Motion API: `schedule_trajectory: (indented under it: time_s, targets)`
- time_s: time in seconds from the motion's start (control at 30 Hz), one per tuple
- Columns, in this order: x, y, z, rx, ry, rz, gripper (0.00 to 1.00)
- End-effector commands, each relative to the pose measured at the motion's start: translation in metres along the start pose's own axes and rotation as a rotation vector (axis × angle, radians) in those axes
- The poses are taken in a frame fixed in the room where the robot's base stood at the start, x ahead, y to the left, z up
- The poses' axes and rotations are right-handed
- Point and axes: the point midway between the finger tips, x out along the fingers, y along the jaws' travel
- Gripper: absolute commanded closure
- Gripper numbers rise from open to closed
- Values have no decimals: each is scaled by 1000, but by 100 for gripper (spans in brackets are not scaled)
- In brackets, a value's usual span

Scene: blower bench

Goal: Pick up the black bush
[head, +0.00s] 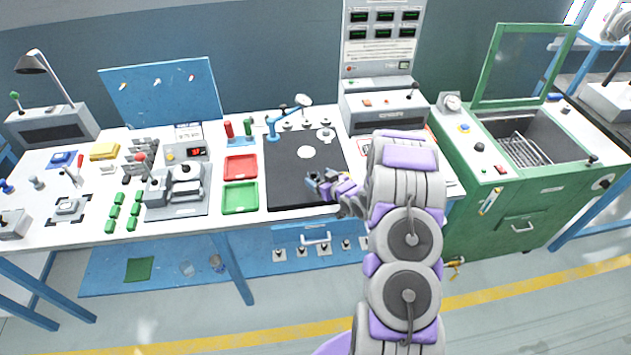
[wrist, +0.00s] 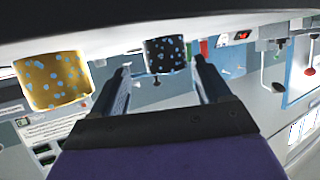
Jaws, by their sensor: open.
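The black bush (wrist: 165,54) is a short dark cylinder with blue speckles. In the wrist view it shows just beyond and between the two fingertips of my gripper (wrist: 162,68). The fingers are apart and nothing is held between them. In the head view my gripper (head: 318,185) is over the right part of the black mat (head: 285,172) on the bench. I cannot make out the black bush in the head view.
A brass-coloured speckled bush (wrist: 52,80) is left of the black one in the wrist view. A red tray (head: 240,167) and a green tray (head: 240,197) lie left of the mat. A blue fixture (head: 273,130) stands at its back. A green cabinet (head: 520,200) is at right.

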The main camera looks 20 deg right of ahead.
Motion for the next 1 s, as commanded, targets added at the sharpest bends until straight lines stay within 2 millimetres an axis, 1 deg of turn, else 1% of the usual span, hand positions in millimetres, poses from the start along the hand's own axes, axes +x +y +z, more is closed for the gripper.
schedule_trajectory:
  time_s: [0.13, 0.3, 0.4, 0.67, 1.0]
  targets:
    - [15, -5, 0, -8, 3, -1, 23]
    - [39, -9, 1, -10, -1, 0, 23]
    - [49, -7, 1, -9, -1, 1, 23]
    - [50, 1, 0, -1, 1, -1, 24]
    - [50, -6, 0, -6, -1, 1, 56]
